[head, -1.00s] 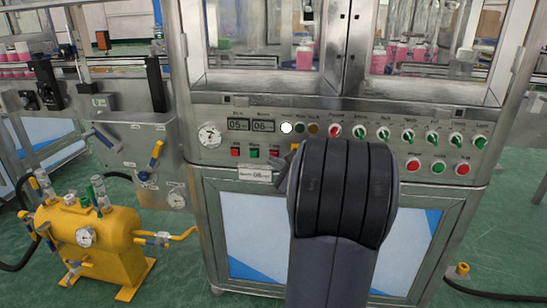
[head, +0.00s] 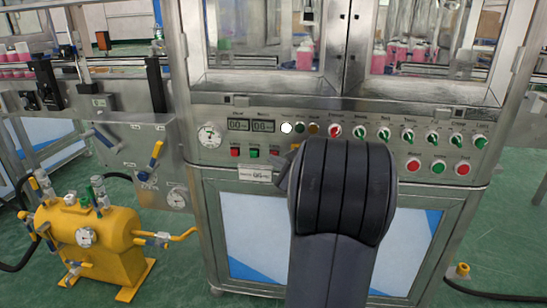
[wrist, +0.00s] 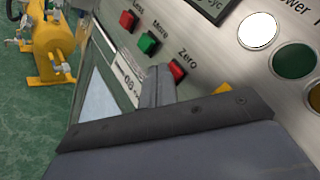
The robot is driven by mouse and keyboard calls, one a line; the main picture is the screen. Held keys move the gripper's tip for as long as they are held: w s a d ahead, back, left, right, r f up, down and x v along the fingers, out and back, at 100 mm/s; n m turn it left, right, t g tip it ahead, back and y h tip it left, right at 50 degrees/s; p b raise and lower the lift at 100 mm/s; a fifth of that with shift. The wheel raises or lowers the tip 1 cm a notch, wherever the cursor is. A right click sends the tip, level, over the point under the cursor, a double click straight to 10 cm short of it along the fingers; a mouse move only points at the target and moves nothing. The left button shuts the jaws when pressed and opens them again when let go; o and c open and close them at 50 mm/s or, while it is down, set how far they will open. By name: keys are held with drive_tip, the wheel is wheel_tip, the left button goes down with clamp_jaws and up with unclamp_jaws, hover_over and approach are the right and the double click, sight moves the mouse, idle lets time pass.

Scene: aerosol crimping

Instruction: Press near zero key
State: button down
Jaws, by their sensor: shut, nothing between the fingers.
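The red Zero key (wrist: 178,70) is on the metal panel in the wrist view, below its "Zero" label. It also shows in the head view (head: 274,153), just left of my arm. My gripper (wrist: 159,70) is shut and empty, its tips pointing at the panel a little left of and below the key. A gap to the panel seems to show, but contact cannot be told for sure. The left display (head: 238,125) appears to read 00, and the right display (head: 263,126) about 06.
A green More key (wrist: 147,43) and a red Less key (wrist: 128,20) stand beside it. A white lamp (wrist: 257,30) is lit. Several knobs and buttons line the panel to the right. A yellow tank (head: 88,235) stands at left on the floor.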

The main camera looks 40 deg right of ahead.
drive_tip(key=shift+a, duration=0.1)
drive_tip(key=shift+s+a+b, duration=0.4)
drive_tip(key=shift+s+a, duration=0.1)
drive_tip(key=shift+a, duration=0.05)
drive_tip(key=shift+s+a+b, duration=0.75)
drive_tip(key=shift+s+a, duration=0.9)
drive_tip(key=shift+a, duration=0.25)
drive_tip(key=shift+d, duration=0.1)
drive_tip(key=shift+s+a+p, duration=0.75)
drive_tip(key=shift+s+a, duration=0.5)
drive_tip(key=shift+a, duration=0.3)
drive_tip(key=shift+w+d, duration=0.1)
